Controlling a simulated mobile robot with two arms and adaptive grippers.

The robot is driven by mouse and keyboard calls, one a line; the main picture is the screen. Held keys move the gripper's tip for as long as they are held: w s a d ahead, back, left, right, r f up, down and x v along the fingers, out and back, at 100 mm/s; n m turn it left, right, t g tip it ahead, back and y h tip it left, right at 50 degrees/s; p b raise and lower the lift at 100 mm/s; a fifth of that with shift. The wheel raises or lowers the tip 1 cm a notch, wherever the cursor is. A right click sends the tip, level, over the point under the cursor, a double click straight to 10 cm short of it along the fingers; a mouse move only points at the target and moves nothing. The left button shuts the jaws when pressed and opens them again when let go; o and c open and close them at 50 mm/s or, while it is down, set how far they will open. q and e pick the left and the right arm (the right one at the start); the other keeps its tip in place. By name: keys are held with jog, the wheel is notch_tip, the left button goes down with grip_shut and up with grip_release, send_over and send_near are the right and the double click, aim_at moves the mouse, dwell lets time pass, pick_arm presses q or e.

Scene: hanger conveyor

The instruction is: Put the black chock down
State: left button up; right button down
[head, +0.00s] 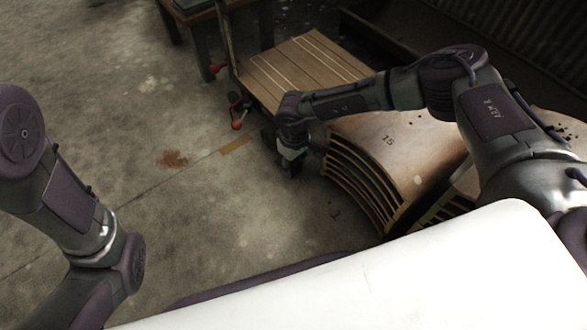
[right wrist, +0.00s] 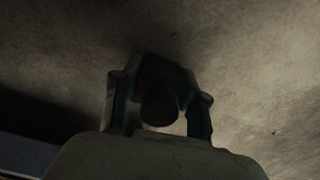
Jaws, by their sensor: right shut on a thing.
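My right gripper (head: 291,162) hangs low at the end of its arm, near the middle of the head view, over or close to the concrete floor. In the right wrist view my right gripper (right wrist: 158,100) is shut on the black chock (right wrist: 160,85), a dark block between the two fingers. The floor shows beyond it, with a dark shadow close to the block; I cannot tell whether the chock touches the floor. In the head view the chock is too small and dark to make out. My left arm shows at the left, but its gripper is out of view.
A wooden platform cart (head: 300,68) with red-hubbed casters stands behind the right gripper. A curved slatted wooden piece marked 15 (head: 395,150) lies close to its right. A wooden table (head: 200,30) is at the top. Open concrete floor (head: 190,200) lies to the left.

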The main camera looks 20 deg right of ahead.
jog(key=shift+r, duration=0.15)
jog(key=c, duration=0.6)
grip_release()
notch_tip(320, 180, up, 11)
jog(key=p, duration=0.7)
jog(key=shift+p, duration=0.35)
jog(key=shift+r, duration=0.5)
